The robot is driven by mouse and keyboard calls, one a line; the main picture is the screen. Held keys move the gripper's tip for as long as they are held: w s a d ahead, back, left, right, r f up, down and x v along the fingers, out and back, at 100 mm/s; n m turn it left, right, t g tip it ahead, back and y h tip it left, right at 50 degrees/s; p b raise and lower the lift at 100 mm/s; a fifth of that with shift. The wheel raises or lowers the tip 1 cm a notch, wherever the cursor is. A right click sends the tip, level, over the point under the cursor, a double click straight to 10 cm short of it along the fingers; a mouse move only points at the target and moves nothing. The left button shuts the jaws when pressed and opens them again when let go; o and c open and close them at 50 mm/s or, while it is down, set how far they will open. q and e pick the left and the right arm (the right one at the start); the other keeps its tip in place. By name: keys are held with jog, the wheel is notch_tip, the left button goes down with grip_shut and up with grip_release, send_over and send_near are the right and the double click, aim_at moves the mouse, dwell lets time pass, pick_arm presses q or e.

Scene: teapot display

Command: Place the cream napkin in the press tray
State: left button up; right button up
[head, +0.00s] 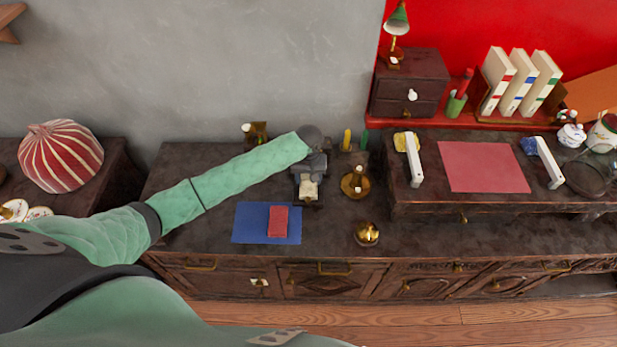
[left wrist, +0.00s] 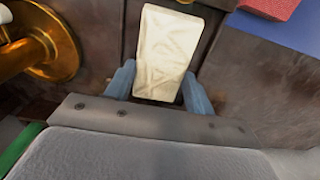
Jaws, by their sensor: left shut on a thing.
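The cream napkin (head: 308,190) is a small pale folded block. My left gripper (head: 312,168) is shut on it. In the left wrist view, the napkin (left wrist: 168,50) sits between the two blue-grey fingers of the left gripper (left wrist: 158,88) and sticks out beyond their tips. A small dark tray-like piece (head: 319,197), which looks like the press tray, lies under and around the napkin in the head view. Whether the napkin touches it I cannot tell. The gripper and napkin hide much of it. My right gripper is not in view.
A blue mat (head: 243,225) with a red block (head: 278,222) lies left of the napkin. A brass candle holder (head: 355,183) stands close on the right, and a round brass piece (head: 367,234) nearer. The front of the dark cabinet top between them is clear.

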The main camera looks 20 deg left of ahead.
aim_at(309, 181)
pick_arm(q)
jog(key=o, duration=0.7)
jog(key=shift+f, duration=0.1)
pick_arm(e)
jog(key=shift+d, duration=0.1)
pick_arm(q)
jog(key=shift+r, duration=0.5)
notch_tip(309, 181, up, 11)
jog(key=b, duration=0.4)
jog(key=shift+r, duration=0.15)
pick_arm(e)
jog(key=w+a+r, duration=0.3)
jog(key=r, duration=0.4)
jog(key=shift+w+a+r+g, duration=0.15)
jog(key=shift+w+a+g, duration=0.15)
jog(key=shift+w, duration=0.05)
